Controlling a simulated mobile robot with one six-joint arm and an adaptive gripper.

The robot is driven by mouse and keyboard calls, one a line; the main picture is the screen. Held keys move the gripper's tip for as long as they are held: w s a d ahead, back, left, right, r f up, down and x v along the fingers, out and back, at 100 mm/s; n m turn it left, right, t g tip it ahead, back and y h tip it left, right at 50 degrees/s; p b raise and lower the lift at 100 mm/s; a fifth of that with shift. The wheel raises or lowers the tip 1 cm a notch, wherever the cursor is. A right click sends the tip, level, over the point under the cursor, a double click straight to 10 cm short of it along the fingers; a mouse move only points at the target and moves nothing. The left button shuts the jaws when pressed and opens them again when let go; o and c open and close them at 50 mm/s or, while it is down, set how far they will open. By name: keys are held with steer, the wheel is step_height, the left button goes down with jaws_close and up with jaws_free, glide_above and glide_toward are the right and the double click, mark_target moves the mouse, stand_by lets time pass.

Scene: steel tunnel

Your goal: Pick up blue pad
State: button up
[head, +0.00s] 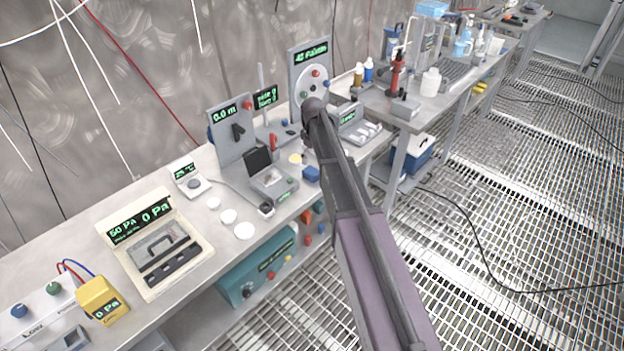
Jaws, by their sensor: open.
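A small blue block-like thing (311,174) lies near the front edge of the workbench (190,215), just left of my arm. It is the blue item here that best fits the blue pad, but it is too small to make out its exact shape. My arm reaches up from the bottom right and ends in a dark rounded joint above the bench. My gripper does not show; the arm hides what lies behind it.
White discs (228,216) and a grey box with a raised dark lid (272,183) stand left of the blue thing. An open case meter (155,243) and a yellow meter (102,300) stand farther left. A second bench (440,103) holds bottles. Grated floor lies right.

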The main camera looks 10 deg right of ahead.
mark_target(312, 171)
steer(key=shift+f+b, duration=0.35)
steer(key=shift+f, duration=0.25)
steer(key=f+b, duration=0.3)
steer(key=shift+s+a+f, duration=0.1)
steer(key=shift+s+a, duration=0.15)
steer(key=shift+s, duration=0.05)
steer(key=shift+f+b, duration=1)
steer(key=shift+b, duration=0.1)
steer(key=c, duration=1)
